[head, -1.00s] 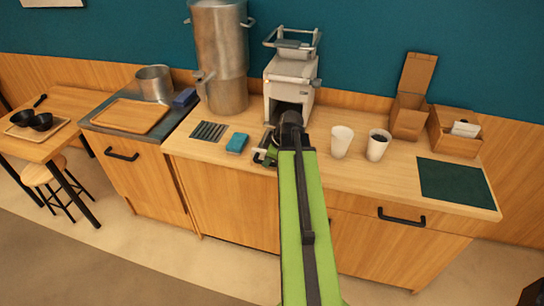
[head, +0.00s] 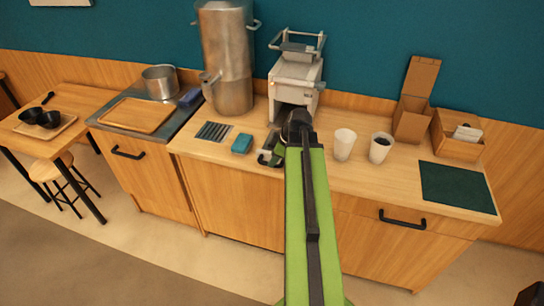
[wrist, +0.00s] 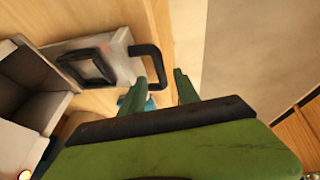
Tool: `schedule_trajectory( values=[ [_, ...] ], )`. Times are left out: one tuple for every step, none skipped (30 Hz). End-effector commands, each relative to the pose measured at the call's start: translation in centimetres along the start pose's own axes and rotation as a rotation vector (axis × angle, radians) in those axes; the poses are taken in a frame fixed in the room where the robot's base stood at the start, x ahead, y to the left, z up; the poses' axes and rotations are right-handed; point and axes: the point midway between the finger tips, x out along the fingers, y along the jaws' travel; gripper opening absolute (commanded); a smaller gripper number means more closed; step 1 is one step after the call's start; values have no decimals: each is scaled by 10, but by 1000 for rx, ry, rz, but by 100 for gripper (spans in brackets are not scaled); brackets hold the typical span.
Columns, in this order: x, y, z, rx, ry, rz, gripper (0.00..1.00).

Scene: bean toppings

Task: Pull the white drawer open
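The white machine (head: 296,78) stands on the counter against the wall. In the wrist view, a flat pale drawer front or tray (wrist: 118,66) with a dark square frame lies at the upper left, and a black bar handle (wrist: 148,54) juts from it. I take this pale part to be the white drawer. My gripper (wrist: 160,76) is open, its two green fingers apart. One end of the handle appears between the fingertips; contact cannot be told.
A blue sponge (head: 242,143) and a dark slotted grate (head: 213,132) lie left of my gripper. A white cup (head: 343,145) and a cup of dark beans (head: 380,149) stand right of my arm. A tall steel urn (head: 225,60) stands behind left.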

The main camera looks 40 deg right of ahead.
Motion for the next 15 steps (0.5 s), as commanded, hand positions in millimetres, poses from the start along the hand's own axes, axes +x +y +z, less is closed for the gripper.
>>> schedule_trajectory(
  values=[
    [-25,1,-4,2,0,0,38],
    [-33,1,-4,2,0,0,38],
    [-43,1,-4,2,0,0,38],
    [-50,1,-4,2,0,0,38],
    [-57,1,-4,2,0,0,38],
    [-67,1,-5,2,0,0,38],
    [-74,1,-5,2,0,0,38],
    [-81,1,-5,2,0,0,38],
    [-91,1,-4,3,0,0,38],
    [-98,1,-4,2,0,0,38],
    [-104,1,-4,2,1,0,38],
    [-112,1,-4,1,1,0,38],
    [-118,1,-4,1,1,0,38],
    [-122,1,-4,2,1,0,38],
    [-128,1,-3,3,0,1,38]
  ],
)
